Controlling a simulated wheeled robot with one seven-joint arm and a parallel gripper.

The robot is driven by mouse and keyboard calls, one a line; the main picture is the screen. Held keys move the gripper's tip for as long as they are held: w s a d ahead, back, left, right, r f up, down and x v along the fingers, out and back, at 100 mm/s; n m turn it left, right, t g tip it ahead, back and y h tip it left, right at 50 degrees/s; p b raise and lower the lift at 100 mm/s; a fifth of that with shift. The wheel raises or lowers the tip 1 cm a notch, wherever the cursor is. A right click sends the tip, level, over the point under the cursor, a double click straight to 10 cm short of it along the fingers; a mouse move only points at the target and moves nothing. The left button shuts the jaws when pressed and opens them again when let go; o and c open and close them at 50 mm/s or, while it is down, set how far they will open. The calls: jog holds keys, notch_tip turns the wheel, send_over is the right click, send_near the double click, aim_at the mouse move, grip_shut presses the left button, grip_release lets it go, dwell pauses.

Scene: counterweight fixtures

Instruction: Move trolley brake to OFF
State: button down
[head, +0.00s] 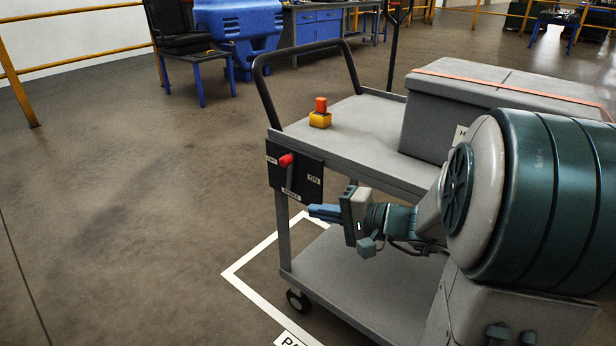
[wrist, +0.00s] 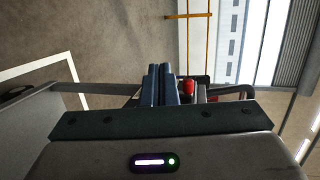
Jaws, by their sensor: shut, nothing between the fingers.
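The trolley brake is a red-knobbed lever (head: 286,160) on a black plate (head: 298,176) at the near left end of the grey trolley (head: 350,140). The plate has an OFF label at its left, ON at its right and BRAKE below. The knob sits near the plate's upper middle, closer to OFF. My gripper (head: 312,212) is shut and empty, its blue fingers pointing left, below and right of the lever, apart from it in the head view. In the wrist view the fingers (wrist: 161,70) point up the picture, with the red knob (wrist: 188,87) just right of them.
The trolley's black push handle (head: 262,80) rises above the plate. White floor lines (head: 232,271) border the trolley. The floor at left is clear.

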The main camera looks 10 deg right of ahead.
jog(key=s+a+f+n+g+h, duration=0.3)
jog(key=s+a+f+n+g, duration=0.25)
jog(key=s+g, duration=0.4)
jog(key=s+d+f+n+h, duration=0.2)
jog(key=s+d+n+h, duration=0.1)
jog(key=s+d+h, duration=0.3)
jog(key=shift+s+h, duration=0.4)
jog(key=shift+h, duration=0.9)
jog(key=shift+t, duration=0.25)
